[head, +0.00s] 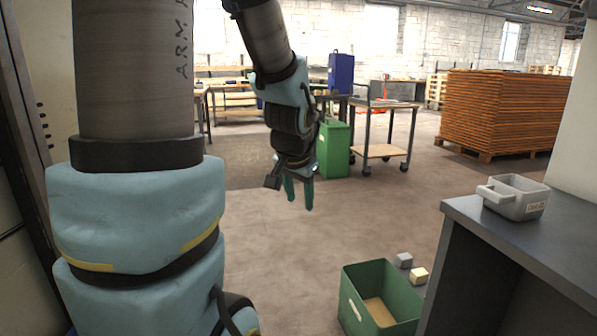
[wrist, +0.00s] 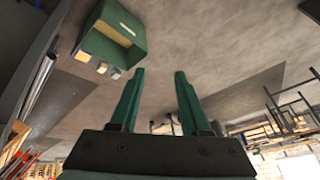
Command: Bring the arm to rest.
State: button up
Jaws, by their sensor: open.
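My gripper (head: 299,192) hangs in the air over the floor in the head view, its green fingers pointing down. In the wrist view my gripper (wrist: 158,85) shows two green fingers apart, with nothing between them. My arm is bent, coming from the upper left and reaching down at the middle of the head view. The gripper touches nothing that I can see.
A green bin (head: 352,300) stands on the floor with two small blocks, grey (head: 404,260) and cream (head: 419,276), beside it. A grey table (head: 520,240) at right bears a grey container (head: 515,197). A cart (head: 382,151) and green box (head: 333,150) stand behind.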

jog(key=s+a+f+n+g, duration=0.3)
jog(key=s+a+f+n, duration=0.3)
jog(key=s, duration=0.3)
jog(key=w+p+v, duration=0.2)
jog(key=p+v, duration=0.7)
jog(key=w+r+p+v, duration=0.1)
jog(key=p+v, duration=0.8)
jog(key=shift+d+m+g+y+p, duration=0.3)
jog(key=shift+g+y+p, duration=0.05)
jog(key=shift+g+y, duration=0.05)
jog(key=shift+o, duration=0.4)
